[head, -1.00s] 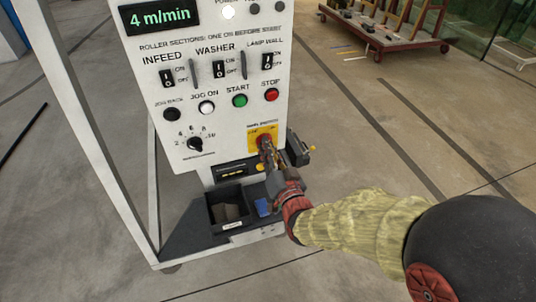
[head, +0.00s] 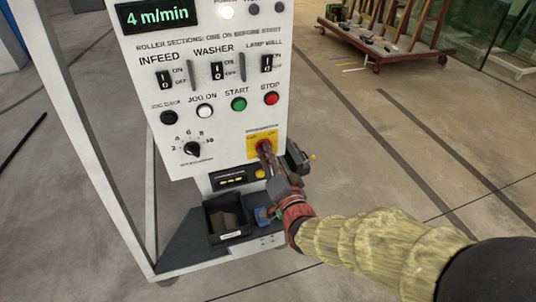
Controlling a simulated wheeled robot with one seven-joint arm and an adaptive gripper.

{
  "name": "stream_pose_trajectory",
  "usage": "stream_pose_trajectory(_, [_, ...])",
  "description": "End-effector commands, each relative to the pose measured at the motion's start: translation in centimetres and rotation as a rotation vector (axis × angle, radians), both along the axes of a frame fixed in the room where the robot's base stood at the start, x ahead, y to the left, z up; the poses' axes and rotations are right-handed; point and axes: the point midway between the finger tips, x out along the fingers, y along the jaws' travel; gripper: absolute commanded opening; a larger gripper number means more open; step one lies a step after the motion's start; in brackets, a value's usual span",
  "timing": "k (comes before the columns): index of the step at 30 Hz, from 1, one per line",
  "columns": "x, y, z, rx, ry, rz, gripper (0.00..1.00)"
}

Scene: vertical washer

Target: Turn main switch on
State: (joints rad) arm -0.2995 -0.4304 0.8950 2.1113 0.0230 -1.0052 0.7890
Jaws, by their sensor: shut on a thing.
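The main switch (head: 256,138) is a yellow plate with a red knob at the lower right of the white control panel (head: 214,120). My gripper (head: 265,152) reaches it from below right and is shut on the red knob. The fingers hide most of the knob and part of the plate, so its exact angle cannot be told. The display (head: 157,15) at the panel's top is lit and reads 4 m/min. A white lamp (head: 227,12) beside it is lit.
Rocker switches, buttons and a dial (head: 192,149) sit left of and above the main switch. A black bin (head: 228,219) and a small blue object (head: 263,216) are below, close to my wrist. A red cart (head: 378,45) stands behind; the floor at right is clear.

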Motion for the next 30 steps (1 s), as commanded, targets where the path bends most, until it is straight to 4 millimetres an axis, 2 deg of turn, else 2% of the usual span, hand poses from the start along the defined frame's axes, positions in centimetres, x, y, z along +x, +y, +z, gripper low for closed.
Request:
stream_pose_trajectory(3, [0.0,0.0,-0.1,0.001,0.001,-0.001,0.00])
stream_pose_trajectory(4, [0.0,0.0,-0.1,0.001,0.001,-0.001,0.11])
stream_pose_trajectory(13, [0.0,0.0,0.0,0.000,0.001,-0.001,0.27])
stream_pose_trajectory(23, [-0.2,-0.1,0.0,-0.001,0.000,0.000,0.27])
stream_pose_trajectory(26, [-1.0,-0.3,0.0,-0.001,0.000,0.000,0.27])
stream_pose_trajectory(30, [-3.0,-0.9,0.1,-0.001,-0.002,0.000,0.27])
